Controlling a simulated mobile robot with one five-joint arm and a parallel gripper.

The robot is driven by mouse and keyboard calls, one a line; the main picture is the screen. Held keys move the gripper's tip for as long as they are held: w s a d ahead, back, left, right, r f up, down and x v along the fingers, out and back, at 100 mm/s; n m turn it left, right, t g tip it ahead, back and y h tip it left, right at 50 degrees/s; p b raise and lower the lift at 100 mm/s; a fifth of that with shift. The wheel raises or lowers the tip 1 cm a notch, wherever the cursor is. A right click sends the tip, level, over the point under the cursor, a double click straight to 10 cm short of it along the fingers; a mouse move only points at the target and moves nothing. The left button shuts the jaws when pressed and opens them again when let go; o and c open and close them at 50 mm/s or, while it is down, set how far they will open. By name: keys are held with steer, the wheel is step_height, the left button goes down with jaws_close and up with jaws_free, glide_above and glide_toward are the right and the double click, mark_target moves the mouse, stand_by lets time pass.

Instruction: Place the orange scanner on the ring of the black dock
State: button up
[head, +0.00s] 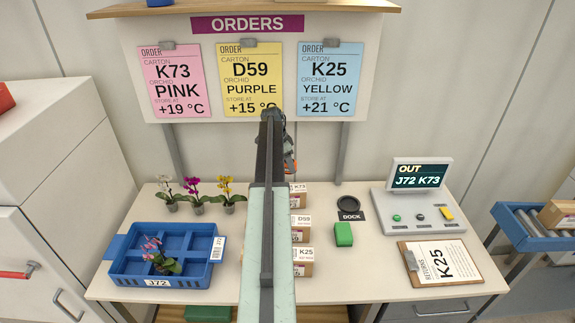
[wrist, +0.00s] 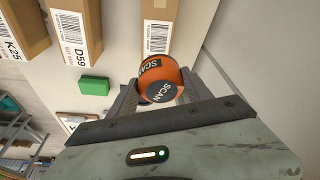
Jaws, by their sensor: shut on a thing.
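The orange scanner (wrist: 160,84), a round body with dark SCAN labels, sits between the two fingers of my gripper (wrist: 160,95) in the wrist view. My gripper is shut on it and holds it up above the table. In the head view my arm hides most of the gripper (head: 284,150), and only a bit of the orange scanner (head: 291,167) shows at its right side. The black dock (head: 348,204), a round ring with a DOCK label, stands on the table to the right of my arm, with nothing on it. I cannot make out the dock in the wrist view.
Cartons K73 (head: 299,194), D59 (head: 301,228) and K25 (head: 302,260) stand beside my arm. A green block (head: 343,234) lies in front of the dock. A grey console (head: 425,212) and a clipboard (head: 440,264) are right; a blue tray (head: 117,266) and several orchids (head: 199,208) are left.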

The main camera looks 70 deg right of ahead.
step_height(320, 180, up, 4)
steer(key=p, duration=0.2)
steer(key=shift+f+p, duration=0.15)
steer(key=shift+p, duration=0.15)
steer(key=shift+f, duration=0.2)
